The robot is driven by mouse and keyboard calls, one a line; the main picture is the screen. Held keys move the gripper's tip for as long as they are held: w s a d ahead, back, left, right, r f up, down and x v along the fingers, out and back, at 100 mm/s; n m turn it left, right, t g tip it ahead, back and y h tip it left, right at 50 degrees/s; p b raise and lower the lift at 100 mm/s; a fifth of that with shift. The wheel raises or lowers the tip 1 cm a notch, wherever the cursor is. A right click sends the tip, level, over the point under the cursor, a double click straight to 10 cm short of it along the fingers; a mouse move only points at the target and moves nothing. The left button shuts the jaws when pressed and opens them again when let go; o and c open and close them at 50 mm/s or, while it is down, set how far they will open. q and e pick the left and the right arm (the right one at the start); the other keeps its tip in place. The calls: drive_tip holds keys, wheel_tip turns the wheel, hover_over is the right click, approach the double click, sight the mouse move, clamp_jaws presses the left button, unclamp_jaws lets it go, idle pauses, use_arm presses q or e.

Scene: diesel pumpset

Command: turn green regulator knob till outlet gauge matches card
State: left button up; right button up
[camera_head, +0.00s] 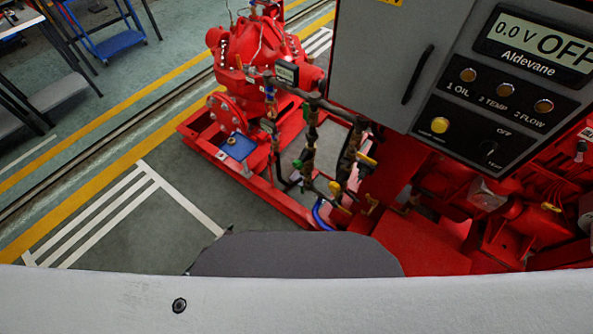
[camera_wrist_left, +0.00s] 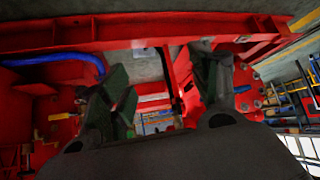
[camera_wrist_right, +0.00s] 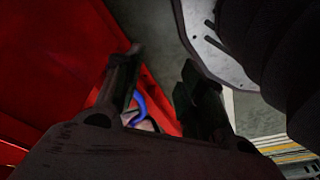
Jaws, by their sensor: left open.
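The green knob (camera_head: 297,163) is small and sits among the dark pipes and valves in the middle of the head view. A small dark-framed display (camera_head: 287,72) is above it on the pump; its reading is too small to make out. I cannot make out the card. My left gripper (camera_wrist_left: 160,95) is open and empty in the left wrist view, with red frame and a blue hose around it. My right gripper (camera_wrist_right: 160,88) is open and empty in the right wrist view, by a red surface. Neither gripper shows clearly in the head view, so their distance from the knob cannot be told.
A grey control panel (camera_head: 385,60) reading 0.0 V OFF overhangs at the right. The red pump (camera_head: 240,60) stands behind the pipes on a red base frame. Yellow-handled valves (camera_head: 367,160) are close to the knob. Open floor (camera_head: 180,165) lies to the left.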

use_arm(q)
drive_tip(key=w+d+r+t+h+b, duration=0.1)
drive_tip(key=w+d+r+t+b, duration=0.15)
drive_tip(key=w+b, duration=0.35)
drive_tip(key=m+t+h+b, duration=0.2)
drive_tip(key=t+h+b, duration=0.35)
drive_tip(key=b, duration=1.15)
approach(296, 166)
drive_tip(key=shift+s+a+r+g+h, duration=0.1)
drive_tip(key=shift+s+a+g+h, duration=0.45)
drive_tip(key=shift+a, duration=0.25)
drive_tip(key=shift+s+a+r+g+h, duration=0.1)
drive_tip(key=shift+s+a+g+h, duration=0.4)
drive_tip(key=shift+a, duration=0.35)
use_arm(e)
drive_tip(key=w+a+r+t, duration=0.1)
drive_tip(key=w+a+r, duration=0.1)
drive_tip(key=r, duration=0.4)
drive_tip(key=w+a+r+y, duration=0.1)
drive_tip(key=w+a+r, duration=0.1)
drive_tip(key=w+r, duration=0.3)
drive_tip(key=shift+a+r+t+y, duration=0.2)
drive_tip(key=shift+r+t+y, duration=0.15)
drive_tip(key=shift+r, duration=0.5)
drive_tip(key=shift+w, duration=0.1)
use_arm(q)
drive_tip(key=shift+w+d, duration=0.1)
use_arm(e)
drive_tip(key=shift+f, duration=0.1)
